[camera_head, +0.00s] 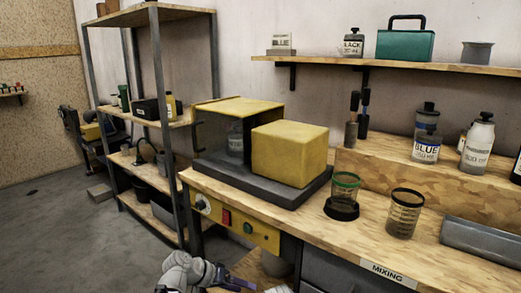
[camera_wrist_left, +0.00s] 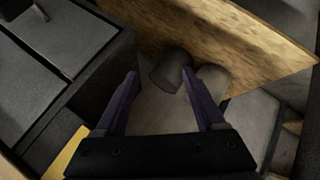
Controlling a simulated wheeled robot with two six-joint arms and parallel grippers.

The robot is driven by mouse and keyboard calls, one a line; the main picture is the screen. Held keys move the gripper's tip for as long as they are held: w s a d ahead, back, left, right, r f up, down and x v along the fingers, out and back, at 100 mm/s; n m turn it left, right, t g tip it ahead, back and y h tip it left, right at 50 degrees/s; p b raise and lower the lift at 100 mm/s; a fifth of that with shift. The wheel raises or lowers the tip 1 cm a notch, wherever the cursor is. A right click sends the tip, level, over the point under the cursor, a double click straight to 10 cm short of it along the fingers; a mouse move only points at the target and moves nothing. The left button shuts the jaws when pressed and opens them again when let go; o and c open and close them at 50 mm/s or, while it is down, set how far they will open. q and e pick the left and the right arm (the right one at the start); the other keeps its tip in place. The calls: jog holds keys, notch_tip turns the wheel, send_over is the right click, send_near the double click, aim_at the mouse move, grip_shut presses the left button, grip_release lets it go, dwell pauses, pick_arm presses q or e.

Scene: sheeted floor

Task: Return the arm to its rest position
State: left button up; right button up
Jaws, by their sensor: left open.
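My left arm (camera_head: 183,270) comes in at the bottom edge of the head view, in front of the bench. Its gripper (camera_head: 238,284) is low beside the bench front, partly cut off by the frame edge. In the left wrist view the gripper (camera_wrist_left: 160,80) is open, with two dark purple fingers apart and nothing held between them. Beyond the fingertips are a dark cylinder (camera_wrist_left: 170,70) and a paler rounded one (camera_wrist_left: 213,79) below a wooden board. My right gripper is not seen.
A control panel (camera_head: 236,224) is on the bench front. A shelf rack (camera_head: 158,16) stands at left. The grey floor (camera_head: 60,235) at left is largely clear.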

pick_arm(q)
jog(key=s+d+f+m+g+y, duration=0.1)
jog(key=s+f+g+y, duration=0.1)
jog(key=s+f+y, duration=0.45)
jog(key=s+f+g+y, duration=0.1)
jog(key=s+g+y, duration=0.15)
jog(key=s, duration=0.75)
notch_tip(320, 180, up, 29)
jog(key=y+p, duration=0.1)
jog(key=p, duration=2.7)
jog(key=shift+s+a+p, duration=0.2)
jog(key=shift+a+p, duration=0.05)
jog(key=shift+p, duration=0.15)
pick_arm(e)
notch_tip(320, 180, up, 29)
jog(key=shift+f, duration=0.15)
pick_arm(q)
jog(key=shift+t, duration=0.25)
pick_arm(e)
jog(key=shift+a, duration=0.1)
